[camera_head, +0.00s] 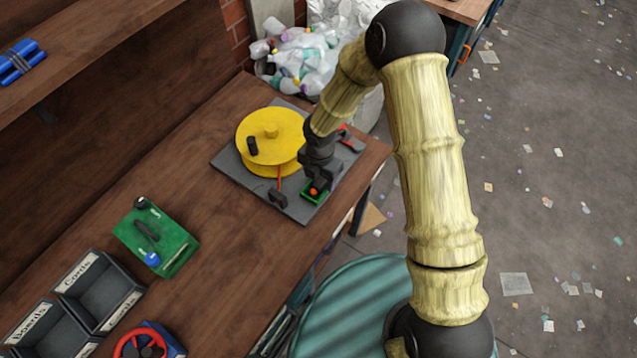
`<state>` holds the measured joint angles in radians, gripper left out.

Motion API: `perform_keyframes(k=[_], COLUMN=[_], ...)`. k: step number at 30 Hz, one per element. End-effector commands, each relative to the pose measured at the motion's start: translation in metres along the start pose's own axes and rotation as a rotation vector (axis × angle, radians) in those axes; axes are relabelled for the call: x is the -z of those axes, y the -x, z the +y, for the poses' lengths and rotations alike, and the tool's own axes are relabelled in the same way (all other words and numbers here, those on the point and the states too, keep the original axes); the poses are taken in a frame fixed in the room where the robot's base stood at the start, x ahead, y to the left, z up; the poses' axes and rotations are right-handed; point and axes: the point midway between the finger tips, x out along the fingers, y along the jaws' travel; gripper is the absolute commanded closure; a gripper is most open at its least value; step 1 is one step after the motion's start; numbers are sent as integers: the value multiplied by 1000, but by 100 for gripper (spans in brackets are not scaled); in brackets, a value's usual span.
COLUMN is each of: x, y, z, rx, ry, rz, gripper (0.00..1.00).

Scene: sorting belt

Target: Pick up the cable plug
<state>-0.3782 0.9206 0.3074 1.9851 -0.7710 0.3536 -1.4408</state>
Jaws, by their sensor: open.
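A grey board (233,160) on the wooden bench carries a yellow round reel (268,128) with a black peg. A short orange cable piece (279,178) runs from the reel to a black clip (277,196). A small green box (311,199) sits near the board's front corner, with a small orange-red part (314,191) in or over it; this may be the cable plug, but it is too small to be sure. My gripper (318,186) is open, pointing down right over the green box and partly hiding it. I cannot tell whether its fingers touch the orange-red part.
A red and black part (350,138) lies at the board's right edge behind my gripper. A green device (155,238), labelled bins (128,306) and a red-handled wheel (140,343) stand on the bench at lower left. A teal round surface (340,300) is below the bench edge.

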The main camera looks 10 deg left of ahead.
Motion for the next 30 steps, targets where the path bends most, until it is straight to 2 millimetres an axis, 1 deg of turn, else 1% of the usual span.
perform_keyframes(k=[3, 17, 18, 20, 21, 25, 30], x=[0, 0, 0, 0, 0, 0, 0], y=[-4, -3, -3, -3, -3, -3, -3], z=[0, 0, 0, 0, 0, 0, 0], rx=[-2, -1, -1, -1, -1, -1, -1], ry=[1, 1, 1, 1, 1, 1, 1], rz=[-1, -1, -1, -1, -1, -1, -1], gripper=[42, 42, 50, 61, 69, 95, 95])
